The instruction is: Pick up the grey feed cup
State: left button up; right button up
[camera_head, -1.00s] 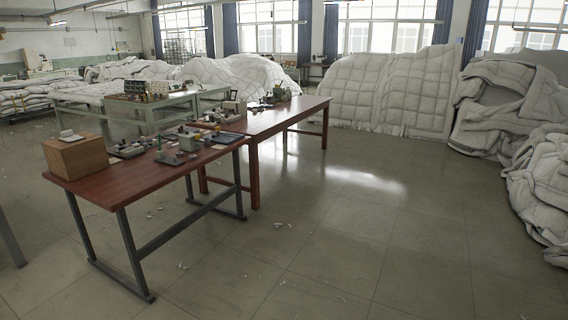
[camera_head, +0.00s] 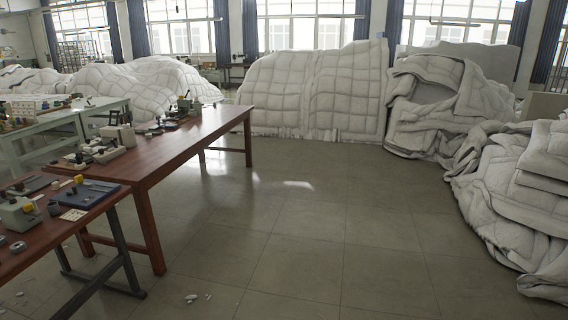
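I cannot make out the grey feed cup for certain. A small dark grey round piece (camera_head: 55,207) stands on the near red-brown table (camera_head: 82,222) at the left edge, but it is too small to tell what it is. Grey machine parts (camera_head: 18,214) and a dark blue mat (camera_head: 90,194) lie on the same table. Neither of my grippers is in view.
A longer red-brown table (camera_head: 180,150) with small machines stands behind the near one. Large white quilted heaps stand at the back (camera_head: 315,92) and along the right (camera_head: 510,190). The tiled floor (camera_head: 320,230) between is clear except for small white scraps (camera_head: 192,298).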

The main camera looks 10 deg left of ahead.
aim_at(53, 208)
jog(key=i+u, duration=0.2)
jog(key=i, duration=0.25)
jog(key=i+u, duration=0.25)
jog(key=i, duration=0.25)
jog(key=i+l+u, duration=0.2)
jog(key=i, duration=0.25)
jog(key=i+u, duration=0.2)
jog(key=i, duration=0.3)
jog(key=i+l+u, duration=0.25)
jog(key=i+l, duration=0.05)
jog(key=i, duration=0.1)
